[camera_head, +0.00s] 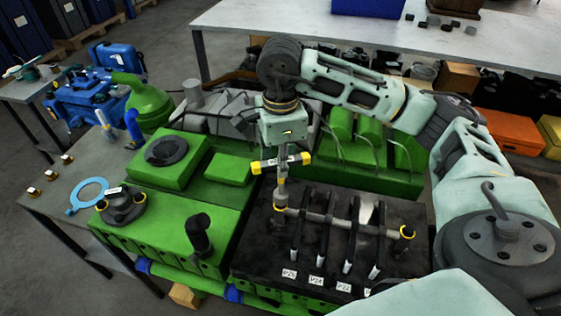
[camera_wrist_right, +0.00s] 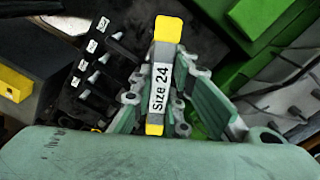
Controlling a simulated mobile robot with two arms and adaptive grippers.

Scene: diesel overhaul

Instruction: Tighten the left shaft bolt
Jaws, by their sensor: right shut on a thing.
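My right gripper (camera_head: 283,152) is shut on the yellow-ended handle of a T-shaped wrench (camera_head: 281,182). In the right wrist view the wrench handle (camera_wrist_right: 160,88) carries a "Size 24" label and lies between the fingers (camera_wrist_right: 158,105). The wrench stands upright, its lower end over the left end of the shaft (camera_head: 345,222). A yellow ring marks the left shaft bolt (camera_head: 280,209) there; the wrench mostly hides the bolt, and I cannot tell whether it is fully seated. The right shaft bolt (camera_head: 407,232) is ringed yellow too. My left gripper is out of view.
The shaft lies on a black engine head (camera_head: 262,257) with upright levers and white labels (camera_head: 316,281). Green engine covers (camera_head: 170,225) stand to the left. A blue ring (camera_head: 89,193) and small parts lie on the grey table (camera_head: 55,185). A long bench (camera_head: 270,28) stands behind.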

